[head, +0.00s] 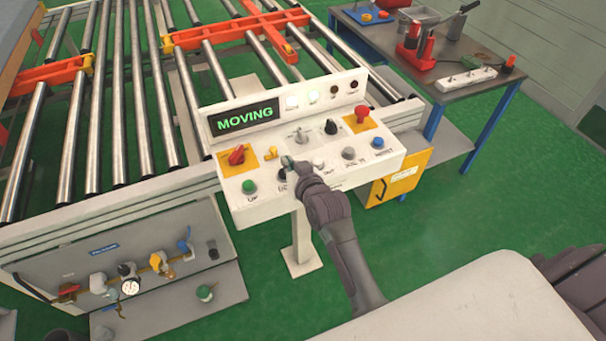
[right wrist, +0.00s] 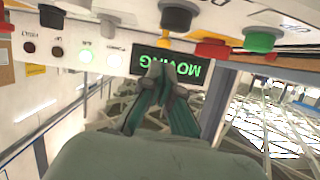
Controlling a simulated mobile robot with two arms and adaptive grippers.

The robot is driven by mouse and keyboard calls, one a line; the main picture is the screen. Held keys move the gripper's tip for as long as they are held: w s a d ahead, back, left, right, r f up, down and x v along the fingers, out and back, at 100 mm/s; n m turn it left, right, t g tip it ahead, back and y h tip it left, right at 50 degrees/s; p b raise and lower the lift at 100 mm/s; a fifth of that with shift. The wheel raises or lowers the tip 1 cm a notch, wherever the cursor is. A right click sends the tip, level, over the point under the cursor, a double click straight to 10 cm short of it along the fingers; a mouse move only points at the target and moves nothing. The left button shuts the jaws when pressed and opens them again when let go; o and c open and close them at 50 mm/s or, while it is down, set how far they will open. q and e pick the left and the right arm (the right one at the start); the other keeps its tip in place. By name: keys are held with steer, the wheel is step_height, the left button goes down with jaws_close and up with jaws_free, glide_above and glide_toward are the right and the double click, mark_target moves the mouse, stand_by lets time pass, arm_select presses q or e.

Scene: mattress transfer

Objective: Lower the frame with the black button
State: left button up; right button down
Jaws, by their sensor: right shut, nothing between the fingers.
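The control box (head: 355,180) stands on a post, with a row of buttons on its sloped face. The black button (head: 282,173) is right of the green button (head: 249,187), its label partly covered by my gripper. It also shows in the right wrist view (right wrist: 178,17). My right gripper (head: 289,163) is shut and empty, its fingertips right by the black button. I cannot tell whether they touch it. The display (head: 245,119) reads MOVING in green. Red-orange bars (head: 235,33) lie across the rollers behind. My left gripper is not in view.
A red switch (head: 237,155) and a red mushroom button (head: 362,114) sit on yellow plates of the box. The roller conveyor (head: 120,200) fills the left. A tool table (head: 455,85) stands at the right. Green floor is clear in front.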

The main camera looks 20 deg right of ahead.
steer(key=b+v, duration=0.1)
steer(key=v, duration=0.8)
steer(key=shift+f+b, duration=0.2)
steer(key=shift+b, duration=0.1)
steer(key=shift+s, duration=0.1)
steer(key=s+a+f+n+g+b, duration=0.15)
steer(key=s+f, duration=0.25)
steer(key=f, duration=0.8)
steer(key=s+f+g, duration=0.3)
steer(key=s+f, duration=0.1)
steer(key=f, duration=0.8)
steer(key=s+a+f+g+b, duration=0.1)
steer(key=s+f+g, duration=0.15)
steer(key=f, duration=0.95)
steer(key=s+d+f+g, duration=0.2)
steer(key=s+f, duration=0.4)
steer(key=s, duration=0.4)
steer(key=s+d+f+n+g+b, duration=0.1)
steer(key=s+d+f+g, duration=0.1)
steer(key=s+f, duration=0.5)
steer(key=s+d+f+g, duration=0.2)
steer(key=s+f, duration=0.4)
steer(key=s, duration=0.8)
steer(key=shift+d+f+h, duration=0.35)
steer(key=shift+d+h, duration=0.05)
steer(key=shift+d, duration=0.5)
